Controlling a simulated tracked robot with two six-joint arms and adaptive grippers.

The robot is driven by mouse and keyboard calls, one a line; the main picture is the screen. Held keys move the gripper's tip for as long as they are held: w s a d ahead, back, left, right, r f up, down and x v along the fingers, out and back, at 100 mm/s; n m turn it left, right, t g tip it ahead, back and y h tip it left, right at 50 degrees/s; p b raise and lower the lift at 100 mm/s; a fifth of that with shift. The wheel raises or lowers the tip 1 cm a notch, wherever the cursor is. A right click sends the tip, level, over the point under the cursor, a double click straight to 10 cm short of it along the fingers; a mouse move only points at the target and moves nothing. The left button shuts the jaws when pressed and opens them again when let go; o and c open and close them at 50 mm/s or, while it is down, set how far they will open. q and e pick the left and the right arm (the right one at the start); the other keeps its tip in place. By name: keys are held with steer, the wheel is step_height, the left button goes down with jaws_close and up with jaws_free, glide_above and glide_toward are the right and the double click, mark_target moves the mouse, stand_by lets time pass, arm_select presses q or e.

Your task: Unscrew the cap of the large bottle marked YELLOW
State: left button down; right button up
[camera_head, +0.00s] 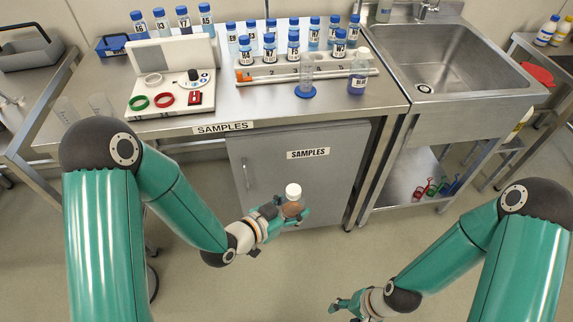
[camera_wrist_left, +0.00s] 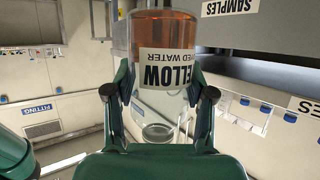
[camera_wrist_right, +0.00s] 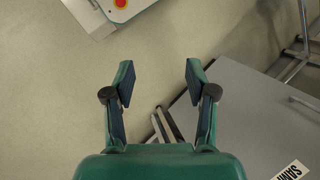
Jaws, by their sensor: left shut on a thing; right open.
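The large bottle marked YELLOW (camera_wrist_left: 165,35) holds orange liquid and fills the middle of the left wrist view, its label upside down there. In the head view the bottle (camera_head: 292,209) stands about upright in front of the cabinet, with its white cap (camera_head: 293,190) on top. My left gripper (camera_head: 290,214) is shut on the bottle's body, one finger on each side, below the cap. My right gripper (camera_head: 345,304) is low at the bottom of the head view, apart from the bottle. In the right wrist view its fingers (camera_wrist_right: 157,82) are spread and empty.
The steel bench (camera_head: 215,122) above carries a rack (camera_head: 272,72) of blue-capped bottles, a white device (camera_head: 172,92) and a bottle (camera_head: 358,75) marked BLUE. A grey cabinet (camera_head: 300,180) stands behind the held bottle. A sink (camera_head: 440,60) is at the right. Open floor lies between my arms.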

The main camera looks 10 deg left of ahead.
steer(key=w+r+m+g+h, duration=0.4)
steer(key=w+r+m, duration=1.1)
steer(key=w+m, duration=0.15)
step_height(320, 180, up, 19)
steer(key=n+t, duration=0.2)
steer(key=t, duration=0.3)
glide_above(289, 186)
steer(key=shift+d+r, duration=0.1)
steer(key=shift+f, duration=0.2)
step_height(289, 186, down, 8)
steer(key=shift+r, duration=0.25)
